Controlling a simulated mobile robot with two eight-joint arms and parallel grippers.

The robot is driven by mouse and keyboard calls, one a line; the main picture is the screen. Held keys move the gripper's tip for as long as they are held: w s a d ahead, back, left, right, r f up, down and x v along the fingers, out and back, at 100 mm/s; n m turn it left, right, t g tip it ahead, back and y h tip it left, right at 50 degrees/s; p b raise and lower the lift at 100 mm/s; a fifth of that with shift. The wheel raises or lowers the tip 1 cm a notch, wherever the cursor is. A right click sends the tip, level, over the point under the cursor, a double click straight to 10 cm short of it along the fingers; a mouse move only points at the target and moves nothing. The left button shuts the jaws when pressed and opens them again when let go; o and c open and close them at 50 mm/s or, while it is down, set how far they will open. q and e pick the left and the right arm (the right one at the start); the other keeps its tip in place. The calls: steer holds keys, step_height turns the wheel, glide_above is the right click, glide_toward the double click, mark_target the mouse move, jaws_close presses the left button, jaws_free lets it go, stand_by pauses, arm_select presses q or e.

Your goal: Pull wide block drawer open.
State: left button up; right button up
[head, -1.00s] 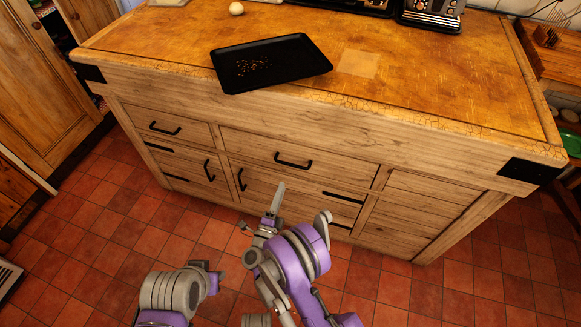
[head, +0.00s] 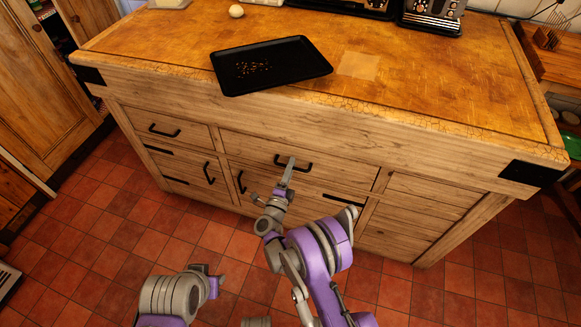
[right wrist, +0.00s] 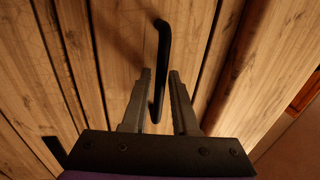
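The wide block drawer (head: 340,171) is in the upper middle of the wooden block's front, and its front looks flush with the frame. Its black bar handle (head: 295,166) also shows in the right wrist view (right wrist: 164,45). My right gripper (head: 289,168) is at this handle. In the right wrist view its two fingers (right wrist: 161,75) stand apart, one on each side of the bar, with a gap visible to each finger. The fingertips partly cover the handle in the head view.
A black tray (head: 300,62) with small crumbs lies on the block's worn top (head: 440,80). A smaller drawer (head: 190,130) is at left, and cupboard doors with black handles are below. The red tiled floor (head: 440,295) in front is clear.

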jaws_close()
stand_by(1.4)
